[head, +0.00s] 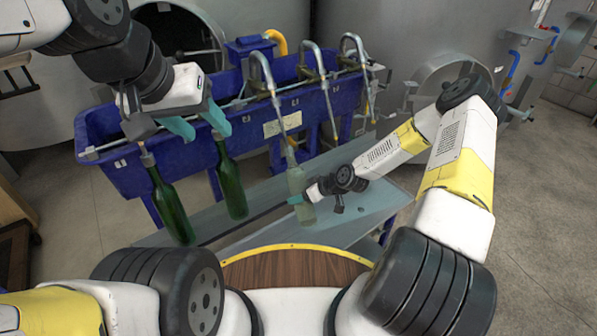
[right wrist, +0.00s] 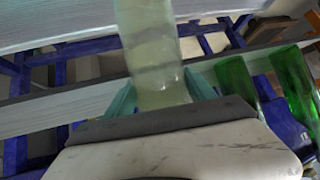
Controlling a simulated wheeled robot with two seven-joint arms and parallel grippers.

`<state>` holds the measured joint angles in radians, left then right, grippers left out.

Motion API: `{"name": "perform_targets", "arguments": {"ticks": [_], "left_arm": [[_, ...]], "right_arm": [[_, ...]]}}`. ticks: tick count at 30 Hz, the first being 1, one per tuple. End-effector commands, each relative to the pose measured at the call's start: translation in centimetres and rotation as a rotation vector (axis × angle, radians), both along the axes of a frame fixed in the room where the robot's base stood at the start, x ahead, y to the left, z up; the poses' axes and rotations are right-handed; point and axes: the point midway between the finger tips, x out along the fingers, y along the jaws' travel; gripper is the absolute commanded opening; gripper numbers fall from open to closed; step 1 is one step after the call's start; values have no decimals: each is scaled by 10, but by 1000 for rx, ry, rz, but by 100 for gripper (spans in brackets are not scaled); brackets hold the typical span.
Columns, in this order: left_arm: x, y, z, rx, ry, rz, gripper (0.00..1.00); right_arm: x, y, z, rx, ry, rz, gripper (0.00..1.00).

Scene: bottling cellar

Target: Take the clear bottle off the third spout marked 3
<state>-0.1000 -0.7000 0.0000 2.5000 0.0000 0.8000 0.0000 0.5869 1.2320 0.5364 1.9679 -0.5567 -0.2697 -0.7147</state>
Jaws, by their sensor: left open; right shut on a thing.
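The clear bottle (head: 297,178) is pale and greenish; its neck is directly below the lower end of the third spout from the left (head: 277,107). I cannot tell whether the spout tip is inside the neck. My right gripper (head: 300,199) is shut on the bottle's body, with teal fingers on both sides. In the right wrist view the clear bottle (right wrist: 152,50) stands between the fingers (right wrist: 160,98). My left gripper (head: 195,125) is open and empty, above and between two green bottles. The number markings are not readable.
Two green bottles, one at far left (head: 171,208) and one beside it (head: 231,188), hang near the blue trough (head: 110,165). Two more spouts to the right (head: 312,60) carry no bottle. A grey shelf (head: 350,208) runs below. A round wooden top (head: 295,270) is in front.

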Motion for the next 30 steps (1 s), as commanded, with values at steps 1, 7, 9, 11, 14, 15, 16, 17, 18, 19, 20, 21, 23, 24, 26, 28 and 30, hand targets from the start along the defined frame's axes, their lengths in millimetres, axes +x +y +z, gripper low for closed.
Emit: {"name": "perform_targets", "arguments": {"ticks": [1,7,9,11,14,15,16,17,18,19,20,21,23,24,26,28,30], "left_arm": [[0,0,0,0,0,0,51],[0,0,0,0,0,0,51],[0,0,0,0,0,0,51],[0,0,0,0,0,0,51],[0,0,0,0,0,0,51],[0,0,0,0,0,0,51],[0,0,0,0,0,0,51],[0,0,0,0,0,0,51],[0,0,0,0,0,0,51],[0,0,0,0,0,0,51],[0,0,0,0,0,0,51],[0,0,0,0,0,0,51],[0,0,0,0,0,0,51],[0,0,0,0,0,0,51],[0,0,0,0,0,0,51],[0,0,0,0,0,0,51],[0,0,0,0,0,0,51]], "right_arm": [[1,0,-1,2,-4,0,0],[-3,-2,-10,2,-5,-1,0],[-4,-3,-13,2,-5,-1,0],[-5,-4,-16,2,-5,-2,0],[-7,-6,-20,0,-5,-1,0],[-8,-6,-22,1,-5,0,0],[-8,-6,-24,1,-5,0,0],[-9,-6,-25,1,-5,0,0],[-10,-7,-27,1,-4,-1,0],[-10,-7,-28,1,-4,-1,0],[-10,-7,-29,1,-4,-1,0],[-11,-8,-31,1,-4,-1,0],[-12,-9,-34,2,-5,-1,0],[-13,-9,-35,2,-5,-1,0],[-14,-10,-38,2,-5,-1,0],[-15,-10,-41,2,-5,0,0],[-17,-11,-45,2,-5,-1,0]]}}
